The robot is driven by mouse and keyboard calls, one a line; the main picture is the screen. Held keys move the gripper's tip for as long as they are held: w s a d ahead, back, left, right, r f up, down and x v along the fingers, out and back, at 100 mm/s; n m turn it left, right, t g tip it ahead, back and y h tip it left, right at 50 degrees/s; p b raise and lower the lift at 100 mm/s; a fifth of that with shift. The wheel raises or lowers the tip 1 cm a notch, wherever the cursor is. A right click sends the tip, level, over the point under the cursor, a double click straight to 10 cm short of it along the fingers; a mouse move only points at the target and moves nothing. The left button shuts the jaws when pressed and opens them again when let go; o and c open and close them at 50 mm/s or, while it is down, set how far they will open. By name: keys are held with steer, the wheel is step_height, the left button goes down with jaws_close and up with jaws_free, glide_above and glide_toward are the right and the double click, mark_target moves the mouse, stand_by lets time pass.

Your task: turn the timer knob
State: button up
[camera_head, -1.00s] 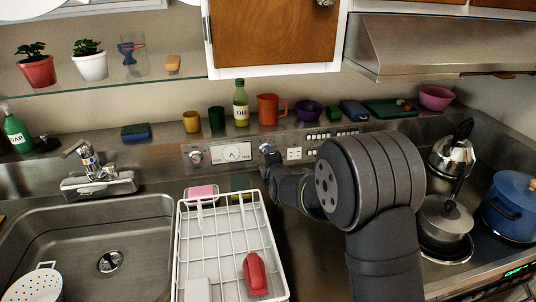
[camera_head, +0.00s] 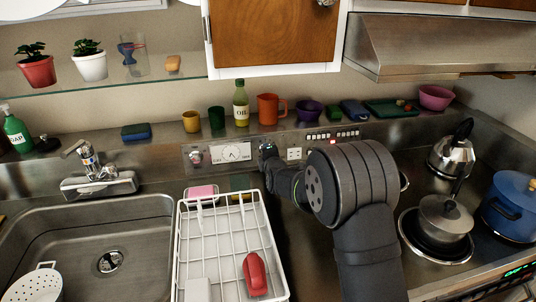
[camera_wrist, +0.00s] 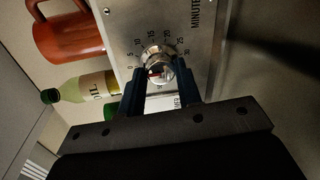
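The timer knob (camera_wrist: 158,64) is a small round metal knob with a red mark. It sits on a silver panel with a minute scale around it, numbered from 0 to 30. In the wrist view the red mark lies toward the 0 side. My gripper (camera_wrist: 159,76) has its two dark blue fingers on either side of the knob, very close to it. I cannot tell whether they press on it. In the head view my gripper (camera_head: 267,151) is at the back panel, right of the white clock dial (camera_head: 234,153), and it hides the knob.
An orange mug (camera_head: 268,109) and an oil bottle (camera_head: 241,104) stand on the ledge above the panel. A white dish rack (camera_head: 181,245) is below and left of my arm. A pot (camera_head: 445,217), a kettle (camera_head: 453,157) and a blue pot (camera_head: 514,207) stand at the right.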

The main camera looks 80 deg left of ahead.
stand_by(0.3)
steer(key=m, duration=0.3)
steer(key=shift+w+m+g, duration=0.15)
steer(key=shift+m+g, duration=0.15)
steer(key=shift+m, duration=0.1)
steer(key=m, duration=0.3)
steer(key=shift+g, duration=0.3)
steer(key=m, duration=0.3)
steer(key=shift+f, duration=0.1)
steer(key=shift+m+g, duration=0.4)
steer(key=shift+m, duration=1.3)
steer(key=o, duration=1)
steer(key=shift+c, duration=0.2)
